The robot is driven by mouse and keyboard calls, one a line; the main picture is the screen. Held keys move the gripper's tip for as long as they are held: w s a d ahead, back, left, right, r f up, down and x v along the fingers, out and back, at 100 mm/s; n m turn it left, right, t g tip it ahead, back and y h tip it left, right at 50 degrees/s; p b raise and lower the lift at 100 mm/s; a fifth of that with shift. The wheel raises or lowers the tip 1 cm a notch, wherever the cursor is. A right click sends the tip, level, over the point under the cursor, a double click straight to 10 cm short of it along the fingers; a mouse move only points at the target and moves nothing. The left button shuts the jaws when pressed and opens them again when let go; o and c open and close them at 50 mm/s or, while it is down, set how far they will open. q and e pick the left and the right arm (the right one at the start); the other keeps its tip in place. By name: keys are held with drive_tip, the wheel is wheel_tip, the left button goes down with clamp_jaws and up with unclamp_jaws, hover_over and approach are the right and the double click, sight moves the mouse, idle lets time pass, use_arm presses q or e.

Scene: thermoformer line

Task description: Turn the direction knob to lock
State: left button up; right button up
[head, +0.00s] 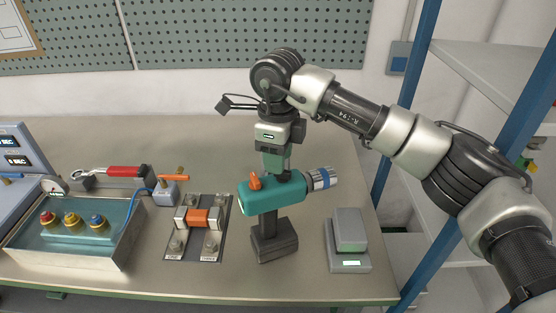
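An orange knob (255,181), which looks like the direction knob, sits on top of the drill body toward the left. My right gripper (277,172) points down over the drill, just right of the orange knob. Its fingers overlap the top of the drill body, and I cannot tell whether they touch it or how far apart they are. The knob's markings are too small to read. My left gripper is not in view.
A steel tray (115,258) with several coloured knobs stands at left, with a red-handled wrench (115,171) behind it. A plate with an orange-banded part (198,217) lies left of the drill. A small grey device (350,262) stands right. Blue shelf posts (413,90) border the right.

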drive_tip(key=shift+s+f, duration=0.1)
drive_tip(key=shift+f, duration=1.25)
clamp_jaws()
